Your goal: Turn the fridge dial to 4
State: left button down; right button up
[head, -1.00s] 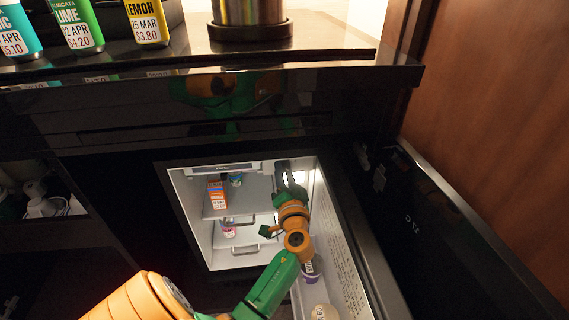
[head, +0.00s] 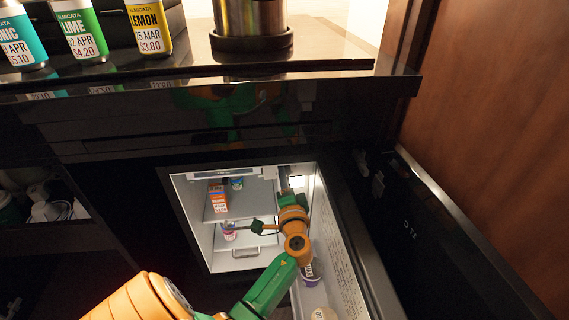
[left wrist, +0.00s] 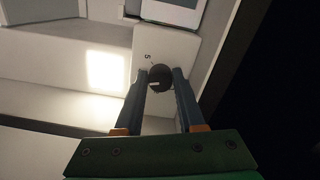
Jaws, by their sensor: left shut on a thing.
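The fridge dial (left wrist: 161,84) is a small dark round knob on a pale panel inside the open fridge. A lighter mark shows on its face. My left gripper (left wrist: 162,73) is shut on the dial, with one finger on each side. A small character beside the dial looks like a 5 or an S; other markings are too small or hidden. In the head view my left gripper (head: 284,180) reaches into the upper right of the fridge (head: 226,262), and the dial is hidden there. My right gripper is not in view.
An orange box (head: 217,198) and a small jar (head: 229,231) stand inside the fridge, left of my arm. The open fridge door (head: 347,255) is close on the right, holding a purple-based tub (head: 313,276). The dark counter (head: 330,67) overhangs above.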

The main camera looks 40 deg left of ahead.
pick_arm(q)
jog(key=m+p, duration=0.1)
jog(key=m, duration=0.2)
jog(key=shift+r, duration=0.15)
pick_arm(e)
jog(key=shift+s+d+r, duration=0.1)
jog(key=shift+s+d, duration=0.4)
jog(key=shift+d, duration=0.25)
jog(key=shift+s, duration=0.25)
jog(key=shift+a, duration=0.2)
pick_arm(q)
jog(key=c, duration=0.5)
grip_release()
jog(key=v, duration=0.7)
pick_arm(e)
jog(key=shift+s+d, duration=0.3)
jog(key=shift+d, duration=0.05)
